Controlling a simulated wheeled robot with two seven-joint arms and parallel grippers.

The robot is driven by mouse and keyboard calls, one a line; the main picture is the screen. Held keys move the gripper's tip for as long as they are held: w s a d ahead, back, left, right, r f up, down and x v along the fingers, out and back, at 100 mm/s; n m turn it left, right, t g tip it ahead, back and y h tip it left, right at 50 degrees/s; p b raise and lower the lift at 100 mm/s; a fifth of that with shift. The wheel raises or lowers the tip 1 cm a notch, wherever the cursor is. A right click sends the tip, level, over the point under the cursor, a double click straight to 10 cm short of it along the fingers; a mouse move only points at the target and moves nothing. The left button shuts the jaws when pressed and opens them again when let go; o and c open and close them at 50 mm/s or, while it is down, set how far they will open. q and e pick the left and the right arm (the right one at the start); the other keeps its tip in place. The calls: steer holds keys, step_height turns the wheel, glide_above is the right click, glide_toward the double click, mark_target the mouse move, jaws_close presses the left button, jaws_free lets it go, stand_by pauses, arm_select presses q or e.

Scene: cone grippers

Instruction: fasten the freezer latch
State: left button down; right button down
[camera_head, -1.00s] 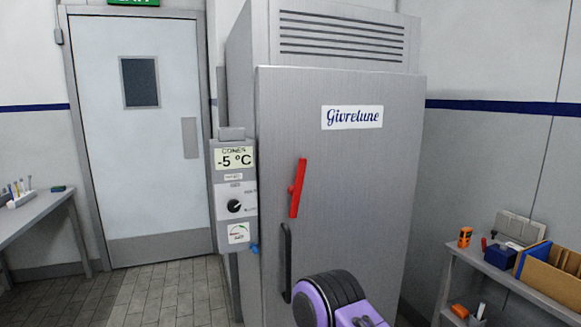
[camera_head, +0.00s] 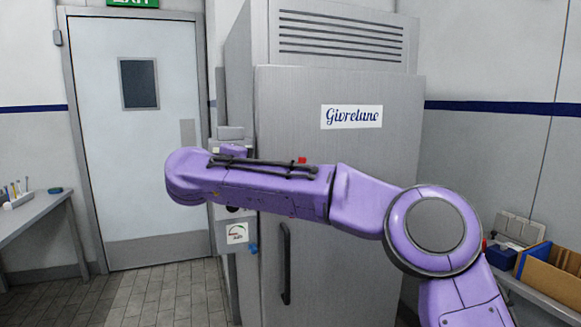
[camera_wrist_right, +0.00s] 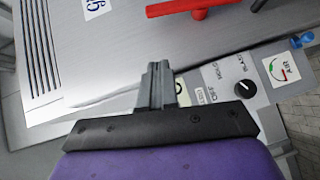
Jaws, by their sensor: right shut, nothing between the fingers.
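The grey freezer door (camera_head: 345,190) fills the middle of the head view; I cannot tell whether it is fully shut. My purple right arm crosses in front of it and hides most of the red latch handle, leaving only its upper end (camera_head: 302,160) in sight. In the right wrist view the red latch handle (camera_wrist_right: 192,8) lies at the top edge, partly cut off. My right gripper (camera_wrist_right: 158,70) is shut and empty, apart from the handle, near the door's edge beside the control panel. In the head view the arm hides this gripper. My left gripper is out of view.
The control panel (camera_wrist_right: 240,85) with a black dial and gauge label is close to the right gripper. A black door pull (camera_head: 285,263) is below my arm. A side table (camera_head: 35,215) stands left and a shelf with a cardboard box (camera_head: 545,268) right.

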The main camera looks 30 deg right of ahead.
steer(key=s+d+p+x, duration=0.1)
steer(key=s+p+x, duration=0.1)
steer(key=p+x, duration=0.5)
steer(key=x, duration=0.6)
steer(key=shift+s, duration=0.2)
steer(key=shift+d+f, duration=0.1)
